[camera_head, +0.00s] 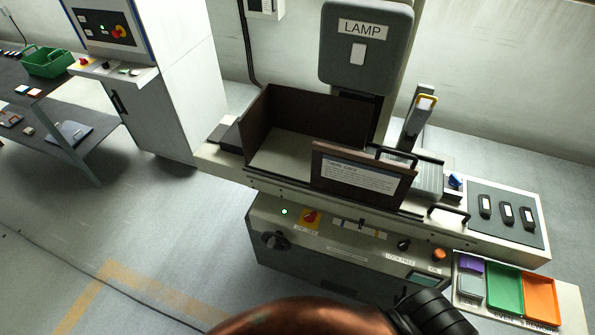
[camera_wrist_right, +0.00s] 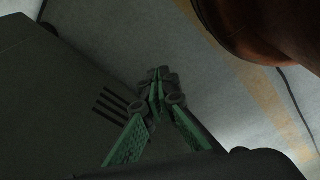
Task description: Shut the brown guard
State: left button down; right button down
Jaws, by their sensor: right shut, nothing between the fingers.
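Brown back and left walls (camera_head: 318,115) stand behind. My right gripper (camera_wrist_right: 158,82) is shut and empty in its wrist view, beside a dark grey surface and over the floor, away from the guard. In the head view only my arm shows at the bottom. My left gripper is not in view.
A grey LAMP box (camera_head: 365,50) hangs above the bed. A second black handle (camera_head: 449,213) sits right of the guard. Purple, green and orange trays (camera_head: 504,291) lie at the lower right. The front panel (camera_head: 340,243) carries knobs.

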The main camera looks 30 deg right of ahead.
jog(key=w+r, duration=0.7)
jog(key=w, duration=0.2)
jog(key=w+d+r+t+h, duration=0.2)
jog(key=w+r, duration=0.4)
jog(key=r, duration=0.7)
jog(key=w+d+r+n+t+h+b, duration=0.1)
jog(key=w+r, duration=0.5)
jog(key=r, duration=0.7)
jog(key=w+d+r+t+h, duration=0.3)
jog(key=w+r, duration=0.3)
jog(key=r, duration=0.7)
jog(key=shift+w+d+r+n+b, duration=0.15)
jog(key=shift+w+d+n+b, duration=0.1)
jog(key=shift+d+n+b, duration=0.15)
jog(key=w+a+r+n+t+h, duration=0.1)
jog(key=w+a+r+n+t, duration=0.35)
jog(key=w+r, duration=0.3)
jog(key=w+a+r+n+t+h, duration=0.2)
jog(key=w+a+r+n+t, duration=0.15)
jog(key=w+a+r, duration=0.4)
jog(key=w+d+r+p, duration=0.1)
jog(key=w+d, duration=0.3)
jog(key=d, duration=0.5)
jog(key=shift+d+r+p, duration=0.25)
jog(key=shift+r+p, duration=0.05)
jog(key=shift+p, duration=0.25)
